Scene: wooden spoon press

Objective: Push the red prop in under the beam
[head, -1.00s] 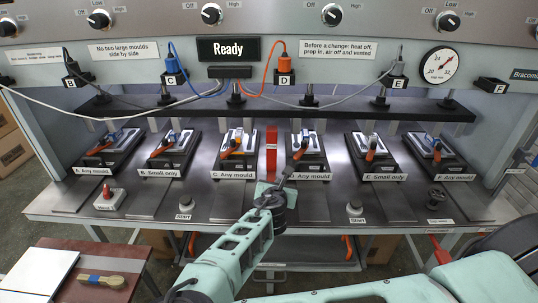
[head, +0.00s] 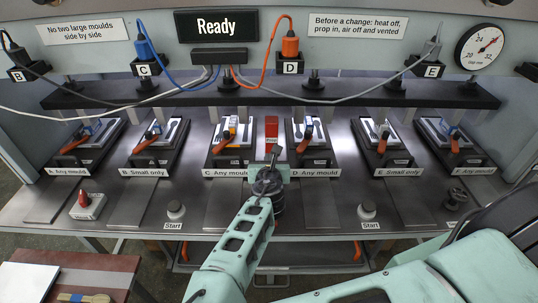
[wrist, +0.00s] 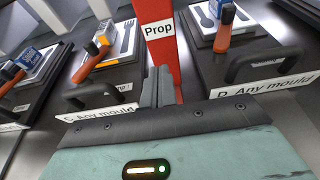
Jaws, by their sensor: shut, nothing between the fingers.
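The red prop (head: 271,127) stands upright between stations C and D, with its top just below the long dark beam (head: 180,97) in the head view. I cannot tell how much of it, if any, is under the beam. In the wrist view the prop (wrist: 160,52) carries a white "Prop" label. My gripper (head: 274,156) is shut and empty, directly in front of the prop. In the wrist view its fingertips (wrist: 157,75) overlap the prop's lower part; whether they touch it is unclear. My gripper hides the prop's lower end in the head view.
Moulds with orange-handled tools flank the prop, at station C (head: 230,146) on the left and station D (head: 313,146) on the right. Their black handles stick out close to my gripper. Start buttons (head: 176,210) stand along the front edge. Cables hang above the beam.

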